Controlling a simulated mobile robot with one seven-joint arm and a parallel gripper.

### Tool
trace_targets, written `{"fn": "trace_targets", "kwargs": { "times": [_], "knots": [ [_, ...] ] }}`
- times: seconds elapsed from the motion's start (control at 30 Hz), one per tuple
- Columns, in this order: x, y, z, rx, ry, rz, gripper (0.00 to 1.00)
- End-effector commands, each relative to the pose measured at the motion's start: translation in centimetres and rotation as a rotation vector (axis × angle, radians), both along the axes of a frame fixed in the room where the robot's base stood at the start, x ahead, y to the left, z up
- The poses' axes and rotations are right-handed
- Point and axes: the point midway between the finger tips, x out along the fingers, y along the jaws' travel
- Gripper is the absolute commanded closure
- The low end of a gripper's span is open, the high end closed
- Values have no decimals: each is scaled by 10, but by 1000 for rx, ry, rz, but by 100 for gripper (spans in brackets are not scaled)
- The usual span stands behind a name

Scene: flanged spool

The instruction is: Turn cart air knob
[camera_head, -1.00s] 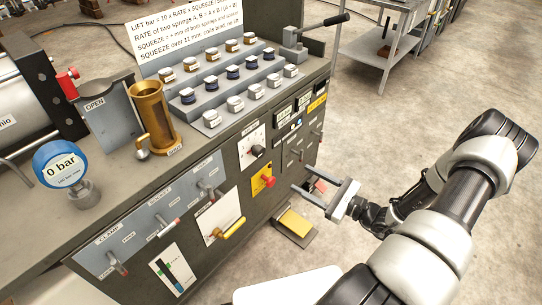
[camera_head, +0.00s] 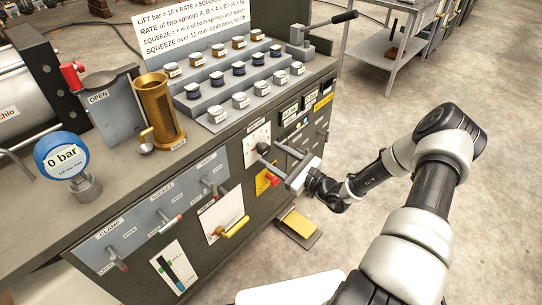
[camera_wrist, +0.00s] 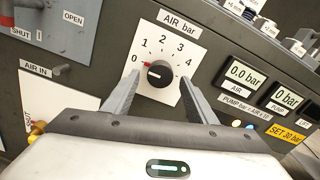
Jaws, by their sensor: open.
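The air knob (camera_wrist: 160,73) is a round black knob on a white dial plate (camera_wrist: 176,42) labelled AIR bar and marked 0 to 4. Its red pointer is at 0. In the head view the dial plate (camera_head: 256,136) is on the cart's front panel, and the knob is partly hidden by my gripper. My gripper (camera_head: 272,156) is in front of the panel, its fingers toward the dial. In the wrist view my gripper (camera_wrist: 160,88) is open, one finger on each side of the knob. I cannot tell whether either finger touches it.
Right of the dial are the AIR display (camera_wrist: 244,73) and PUMP display (camera_wrist: 285,97), the former reading 0.0 bar. A yellow lever (camera_head: 234,227) sticks out lower left. A gauge (camera_head: 61,157) reads 0 bar. A yellow pedal (camera_head: 298,223) lies below my gripper.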

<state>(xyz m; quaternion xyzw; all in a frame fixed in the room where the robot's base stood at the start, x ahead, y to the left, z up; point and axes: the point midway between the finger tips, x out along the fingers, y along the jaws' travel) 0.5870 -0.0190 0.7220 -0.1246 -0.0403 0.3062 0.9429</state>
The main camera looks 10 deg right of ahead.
Motion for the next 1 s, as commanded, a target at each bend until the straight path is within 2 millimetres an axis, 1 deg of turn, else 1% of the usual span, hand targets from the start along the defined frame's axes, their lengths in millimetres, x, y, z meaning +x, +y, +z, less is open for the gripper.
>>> {"fn": "trace_targets", "kwargs": {
  "times": [0.03, 0.17, 0.43, 0.47, 0.6, 0.7, 1.0],
  "knots": [
    [4, 3, -1, 0, -1, 1, 48],
    [9, 8, 0, 1, 0, 0, 48],
    [11, 8, 0, 1, 1, 0, 48],
    [11, 8, 0, 1, 1, 0, 52],
    [10, 8, 0, 1, 1, 0, 75],
    [10, 8, 0, 1, 1, 0, 89],
    [10, 8, 1, 32, 23, 0, 89]
  ]
}}
